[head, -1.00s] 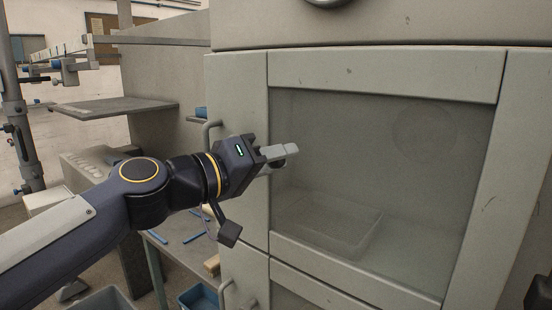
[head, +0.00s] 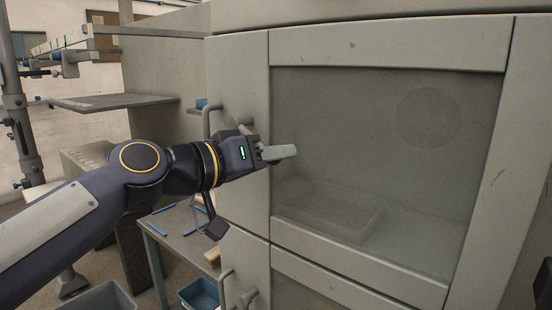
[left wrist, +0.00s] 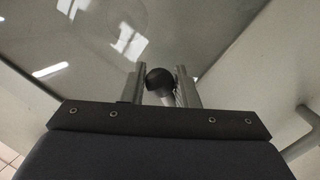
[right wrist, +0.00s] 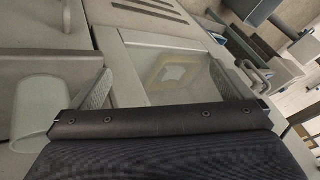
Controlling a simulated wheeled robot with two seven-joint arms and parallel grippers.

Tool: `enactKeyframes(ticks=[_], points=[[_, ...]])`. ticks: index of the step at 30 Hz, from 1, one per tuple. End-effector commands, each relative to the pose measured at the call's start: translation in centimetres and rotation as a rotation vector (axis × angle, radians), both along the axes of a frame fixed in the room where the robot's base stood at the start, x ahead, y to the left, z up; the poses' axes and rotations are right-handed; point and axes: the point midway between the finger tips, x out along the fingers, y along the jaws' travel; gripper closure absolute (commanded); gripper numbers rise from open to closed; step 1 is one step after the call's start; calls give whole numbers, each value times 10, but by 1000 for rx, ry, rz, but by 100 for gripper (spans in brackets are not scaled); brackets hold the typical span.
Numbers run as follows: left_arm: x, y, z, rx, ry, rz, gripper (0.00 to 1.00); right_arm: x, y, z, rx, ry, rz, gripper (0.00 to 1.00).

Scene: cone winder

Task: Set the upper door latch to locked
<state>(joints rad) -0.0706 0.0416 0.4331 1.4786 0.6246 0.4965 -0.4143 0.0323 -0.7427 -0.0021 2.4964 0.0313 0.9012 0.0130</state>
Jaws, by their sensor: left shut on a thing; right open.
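The upper door (head: 385,55) is a pale frame around a grey window, and it looks closed. My left gripper (head: 278,153) is at the left edge of its window, in front of the door frame. In the left wrist view my left gripper (left wrist: 160,88) has a dark round knob (left wrist: 159,80) between its two fingers. I take the knob to be the upper door latch; its lever is mostly hidden, so I cannot tell its setting. My right gripper (right wrist: 170,95) is open and empty, its fingers wide apart.
A bar handle (head: 208,122) stands left of the door. Below it are a lower handle (head: 225,290) and a small lower latch (head: 249,297). A workbench with blue rods (head: 157,228) and a blue bin (head: 199,296) are at lower left. A tray (head: 345,222) shows behind the window.

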Motion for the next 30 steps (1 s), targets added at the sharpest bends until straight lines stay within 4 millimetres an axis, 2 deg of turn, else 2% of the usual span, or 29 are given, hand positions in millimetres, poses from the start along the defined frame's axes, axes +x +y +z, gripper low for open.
enactKeyframes(ticks=[3,12,30], points=[[2,5,-6,66,-63,5,100,0,0,-13,0,0,0,0],[7,11,-15,192,-154,5,100,0,0,-26,0,0,0,0],[9,14,-16,236,-189,6,100,0,0,-29,0,0,0,0]])
